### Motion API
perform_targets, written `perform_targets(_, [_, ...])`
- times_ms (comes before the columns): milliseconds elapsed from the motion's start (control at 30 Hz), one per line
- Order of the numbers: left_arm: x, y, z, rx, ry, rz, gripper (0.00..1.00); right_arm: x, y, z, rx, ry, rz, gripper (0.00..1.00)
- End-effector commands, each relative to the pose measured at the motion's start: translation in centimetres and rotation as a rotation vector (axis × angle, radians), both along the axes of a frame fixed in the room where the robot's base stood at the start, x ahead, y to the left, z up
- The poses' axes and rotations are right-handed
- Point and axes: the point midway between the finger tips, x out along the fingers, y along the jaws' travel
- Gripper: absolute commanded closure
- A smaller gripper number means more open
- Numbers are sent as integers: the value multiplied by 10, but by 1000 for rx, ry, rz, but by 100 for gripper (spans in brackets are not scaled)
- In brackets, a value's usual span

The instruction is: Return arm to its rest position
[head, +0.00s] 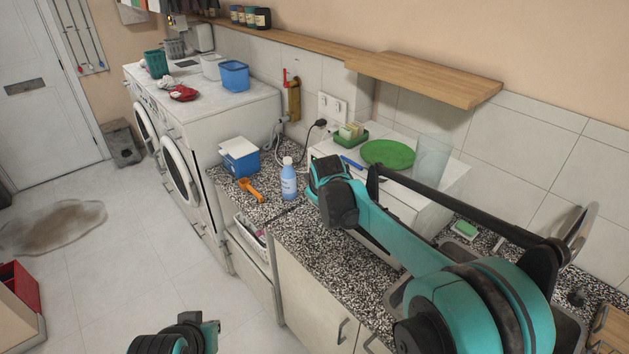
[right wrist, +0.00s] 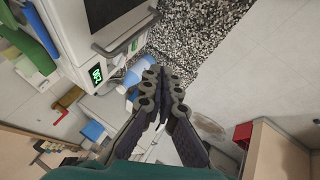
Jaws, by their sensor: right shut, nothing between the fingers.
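My right arm (head: 430,255) reaches in from the lower right of the head view, raised over the speckled counter (head: 325,265). Its dark wrist joint is near the blue bottle in the picture, and its gripper cannot be made out there. In the right wrist view my right gripper (right wrist: 164,83) has its dark fingers close together, shut and empty. Nothing is held between them. Part of my left arm (head: 175,338) shows at the bottom edge of the head view. I cannot see its fingers.
A blue bottle (head: 289,180), orange scoop (head: 250,190) and blue box (head: 241,158) stand on the counter. A white microwave (head: 445,190) bears a green plate (head: 388,154) and a clear container (head: 431,158). A wooden shelf (head: 425,78) juts out above. The floor (head: 140,235) is open at left, with a brown stain.

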Motion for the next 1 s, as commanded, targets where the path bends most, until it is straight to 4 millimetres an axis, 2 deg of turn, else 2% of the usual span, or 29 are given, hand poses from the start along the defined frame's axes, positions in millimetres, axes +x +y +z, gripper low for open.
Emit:
perform_targets(167, [0, 0, -2, 0, 0, 0, 100, -8, -4, 3, 9, 1, -13, 100])
perform_targets(267, [0, 0, -10, 0, 0, 0, 100, -32, -15, 6, 38, 4, -55, 100])
perform_targets(367, [0, 0, -21, 0, 0, 0, 100, -73, -33, 8, 90, 8, -130, 100])
perform_targets(433, [0, 0, -29, 0, 0, 0, 100, -108, -45, 6, 134, 12, -192, 100])
perform_targets(567, [0, 0, -43, 0, 0, 0, 100, -173, -66, -7, 215, 19, -308, 100])
perform_targets(700, [0, 0, -58, 0, 0, 0, 100, -242, -83, -34, 304, 23, -434, 100])
perform_targets(800, [0, 0, -67, 0, 0, 0, 100, -285, -92, -59, 362, 27, -516, 100])
perform_targets(900, [0, 0, -74, 0, 0, 0, 100, -317, -98, -83, 410, 28, -584, 100])
perform_targets(1000, [0, 0, -79, 0, 0, 0, 100, -338, -101, -100, 442, 29, -629, 100])
